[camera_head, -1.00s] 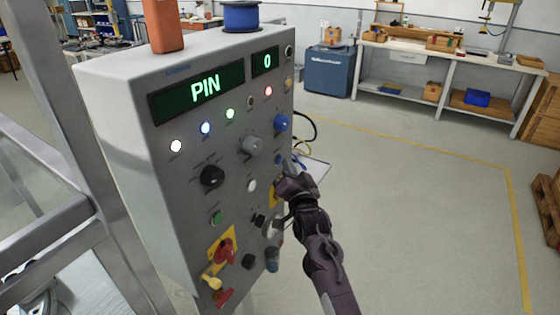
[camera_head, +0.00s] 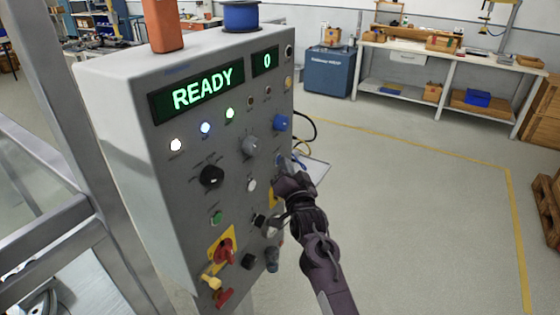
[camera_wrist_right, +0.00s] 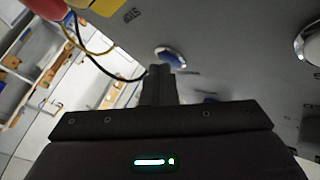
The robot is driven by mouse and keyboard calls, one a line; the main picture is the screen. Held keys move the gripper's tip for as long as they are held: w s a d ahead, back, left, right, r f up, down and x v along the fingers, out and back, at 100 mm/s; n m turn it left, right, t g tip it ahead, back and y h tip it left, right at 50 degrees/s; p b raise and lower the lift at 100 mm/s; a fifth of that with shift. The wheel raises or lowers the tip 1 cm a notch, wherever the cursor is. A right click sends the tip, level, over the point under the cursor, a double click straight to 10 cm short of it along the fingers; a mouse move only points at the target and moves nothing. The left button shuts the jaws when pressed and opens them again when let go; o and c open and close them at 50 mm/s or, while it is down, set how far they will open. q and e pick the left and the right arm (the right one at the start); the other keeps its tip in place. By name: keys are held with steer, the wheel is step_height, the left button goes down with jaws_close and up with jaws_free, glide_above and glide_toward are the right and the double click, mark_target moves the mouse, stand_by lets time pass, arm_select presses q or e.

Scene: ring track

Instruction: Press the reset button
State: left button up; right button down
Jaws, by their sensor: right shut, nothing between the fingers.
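The grey control panel (camera_head: 185,130) stands at centre left, with a green-lit display (camera_head: 202,90) reading READY. In the wrist view the blue button (camera_wrist_right: 172,57) has a silver ring and lies just beyond the fingertips. My right gripper (camera_head: 282,176) is shut and empty, pointing at the panel beside this button. The wrist view shows its closed fingers (camera_wrist_right: 160,80) partly overlapping the button's lower edge; I cannot tell whether they touch it. My left gripper is out of view.
Other controls crowd the panel: a blue knob (camera_head: 281,123), a black knob (camera_head: 212,176), a green button (camera_head: 216,218) and a red switch (camera_head: 225,251) on yellow. Cables (camera_head: 303,135) hang at the panel's right edge. The floor to the right is open.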

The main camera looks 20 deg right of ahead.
stand_by(0.5)
steer(key=shift+s+d+p, duration=0.4)
steer(key=shift+s, duration=0.2)
steer(key=shift+d, duration=0.1)
steer(key=s+d+p, duration=0.1)
steer(key=s, duration=0.1)
steer(key=s+d+p, duration=0.1)
steer(key=s+d, duration=0.1)
stand_by(0.8)
